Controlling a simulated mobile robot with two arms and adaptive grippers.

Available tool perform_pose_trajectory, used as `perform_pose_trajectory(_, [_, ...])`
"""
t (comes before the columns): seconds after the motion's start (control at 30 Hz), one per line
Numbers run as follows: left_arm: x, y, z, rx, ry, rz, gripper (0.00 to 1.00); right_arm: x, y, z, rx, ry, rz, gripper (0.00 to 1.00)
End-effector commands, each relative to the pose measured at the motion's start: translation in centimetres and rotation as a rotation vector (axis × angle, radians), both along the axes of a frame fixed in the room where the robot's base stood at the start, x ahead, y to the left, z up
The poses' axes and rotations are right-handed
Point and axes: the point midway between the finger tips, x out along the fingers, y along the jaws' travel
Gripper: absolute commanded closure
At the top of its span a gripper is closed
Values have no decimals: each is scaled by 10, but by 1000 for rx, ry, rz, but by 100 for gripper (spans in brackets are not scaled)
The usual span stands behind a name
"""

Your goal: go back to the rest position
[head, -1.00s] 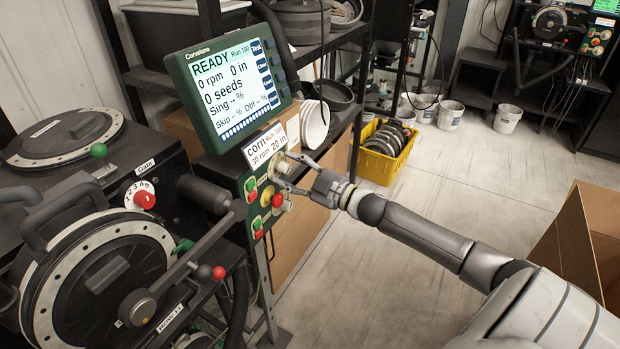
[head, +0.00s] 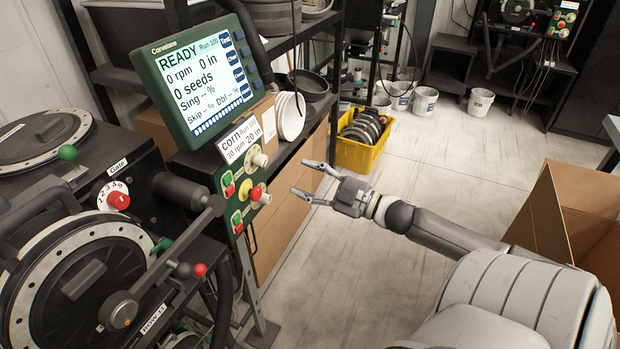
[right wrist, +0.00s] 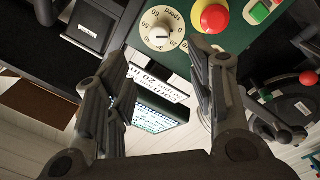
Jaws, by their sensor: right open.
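My right gripper (head: 308,180) is open and empty in the head view. Its fingers point left at the green control panel (head: 232,195), with a gap between them and the knobs. In the right wrist view the two spread fingers (right wrist: 165,95) frame the panel, with a white dial (right wrist: 159,29) and a red button (right wrist: 214,18) beyond them. The monitor (head: 205,82) above the panel reads READY, 0 rpm, 0 in, 0 seeds. A card (head: 240,138) below it reads corn, 30 rpm, 20 in. My left gripper is in neither view.
The seed meter (head: 85,285) with its round plate stands at the left. A black shelf (head: 325,55) and a yellow crate (head: 362,153) are behind my right gripper. An open cardboard box (head: 565,215) is at the right. The floor between (head: 460,170) is clear.

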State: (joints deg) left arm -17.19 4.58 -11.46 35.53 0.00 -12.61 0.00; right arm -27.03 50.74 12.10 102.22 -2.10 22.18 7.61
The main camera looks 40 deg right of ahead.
Motion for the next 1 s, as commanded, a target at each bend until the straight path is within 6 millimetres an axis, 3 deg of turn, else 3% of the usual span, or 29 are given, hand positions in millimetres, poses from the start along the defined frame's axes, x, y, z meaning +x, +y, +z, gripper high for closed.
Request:
perform_pose_trajectory(0.6, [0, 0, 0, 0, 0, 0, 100, -2, -1, 0, 0, 1, -1, 50])
perform_pose_trajectory(0.7, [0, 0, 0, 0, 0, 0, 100, -2, -5, -8, 5, 12, -16, 50])
perform_pose_trajectory(0.77, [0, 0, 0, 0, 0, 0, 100, -3, -14, -22, 16, 37, -48, 50])
perform_pose_trajectory(0.87, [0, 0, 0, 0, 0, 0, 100, -8, -36, -68, 46, 115, -137, 50])
perform_pose_trajectory(1.0, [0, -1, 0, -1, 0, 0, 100, -31, -66, -164, 105, 285, -300, 50])
